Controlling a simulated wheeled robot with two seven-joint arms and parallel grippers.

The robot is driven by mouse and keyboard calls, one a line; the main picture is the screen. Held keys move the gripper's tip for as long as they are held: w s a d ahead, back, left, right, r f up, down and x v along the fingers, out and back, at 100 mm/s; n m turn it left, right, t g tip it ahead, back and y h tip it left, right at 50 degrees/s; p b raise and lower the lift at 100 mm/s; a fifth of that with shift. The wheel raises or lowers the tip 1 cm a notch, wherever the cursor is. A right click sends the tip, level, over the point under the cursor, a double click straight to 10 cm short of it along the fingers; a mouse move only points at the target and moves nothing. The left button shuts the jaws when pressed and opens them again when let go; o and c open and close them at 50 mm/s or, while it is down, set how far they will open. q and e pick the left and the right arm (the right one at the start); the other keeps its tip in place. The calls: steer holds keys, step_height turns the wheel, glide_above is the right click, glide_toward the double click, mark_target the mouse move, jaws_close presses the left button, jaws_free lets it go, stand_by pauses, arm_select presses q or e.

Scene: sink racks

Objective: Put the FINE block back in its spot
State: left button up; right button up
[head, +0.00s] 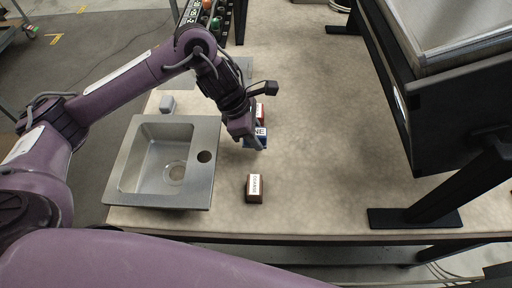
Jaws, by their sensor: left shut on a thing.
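The FINE block (262,132) is blue with a white label, of which only the end letters "NE" show. It is at the right of the sink, partly covered by my gripper. My left gripper (252,140) reaches down from above and is shut on this blue block. I cannot tell whether the block touches the counter. A red block (260,109) with a white label sits just behind it, partly hidden by the gripper. A brown block (254,190) with a white label, seemingly COARSE, stands nearer the front, apart from the gripper. My right gripper is out of view.
A metal sink (126,184) is set at the left of the counter (330,150), with a small grey object (167,104) behind it. A large dark-framed bin (440,120) stands at the right. The counter between the blocks and the bin is clear.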

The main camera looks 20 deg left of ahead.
mark_target(256, 153)
arm_select(q)
step_height(256, 153, down, 5)
steer(key=shift+f+b, duration=0.1)
steer(key=shift+b, duration=0.5)
steer(key=o, duration=1.1)
